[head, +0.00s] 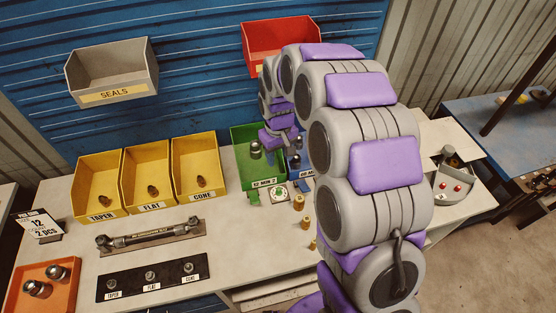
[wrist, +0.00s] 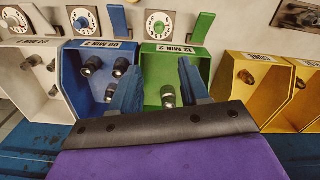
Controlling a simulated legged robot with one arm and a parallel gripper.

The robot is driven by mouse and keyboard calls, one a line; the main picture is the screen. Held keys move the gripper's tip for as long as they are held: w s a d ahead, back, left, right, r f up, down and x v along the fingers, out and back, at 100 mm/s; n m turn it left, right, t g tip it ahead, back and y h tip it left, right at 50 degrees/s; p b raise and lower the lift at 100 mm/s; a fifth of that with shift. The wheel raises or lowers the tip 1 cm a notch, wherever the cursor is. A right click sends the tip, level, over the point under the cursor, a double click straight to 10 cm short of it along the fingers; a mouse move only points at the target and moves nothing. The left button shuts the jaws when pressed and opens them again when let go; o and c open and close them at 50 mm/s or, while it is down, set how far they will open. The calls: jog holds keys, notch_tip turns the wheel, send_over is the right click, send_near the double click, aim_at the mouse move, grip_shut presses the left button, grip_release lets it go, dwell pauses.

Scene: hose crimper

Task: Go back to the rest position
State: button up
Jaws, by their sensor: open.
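My gripper (wrist: 160,85) is open, its two blue fingers spread apart in the wrist view. A metal fitting (wrist: 168,97) shows between and beyond the fingers, inside the green bin (wrist: 155,55) labelled 12 MIN 2; I see no contact with it. In the head view my gripper (head: 281,158) points down at the green bin (head: 242,135), partly hidden by my arm. The arm arches up and over the right half of the table (head: 80,262).
Yellow bins marked TAPER (head: 92,165), FLAT (head: 143,150) and CONE (head: 190,145) stand left of the green bin. A blue bin (wrist: 78,75) adjoins it. A grey SEALS bin (head: 100,55) and a red bin (head: 268,30) hang on the wall. Brass pieces (head: 303,222) stand near my arm.

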jog(key=shift+r, duration=0.15)
dwell(0.4)
jog(key=s+d+r+m+b, duration=0.1)
jog(key=s+d+r, duration=0.25)
jog(key=s, duration=0.45)
jog(key=s+d+r+m+b, duration=0.1)
jog(key=s+d+r, duration=0.25)
jog(key=s, duration=0.55)
jog(key=s+d+m+g+b, duration=0.1)
jog(key=s+d+m+b, duration=0.1)
jog(key=s, duration=1.7)
jog(key=shift+s+d+r+m+g, duration=0.15)
jog(key=shift+d+r+m+g, duration=0.25)
jog(key=shift+d+m, duration=0.35)
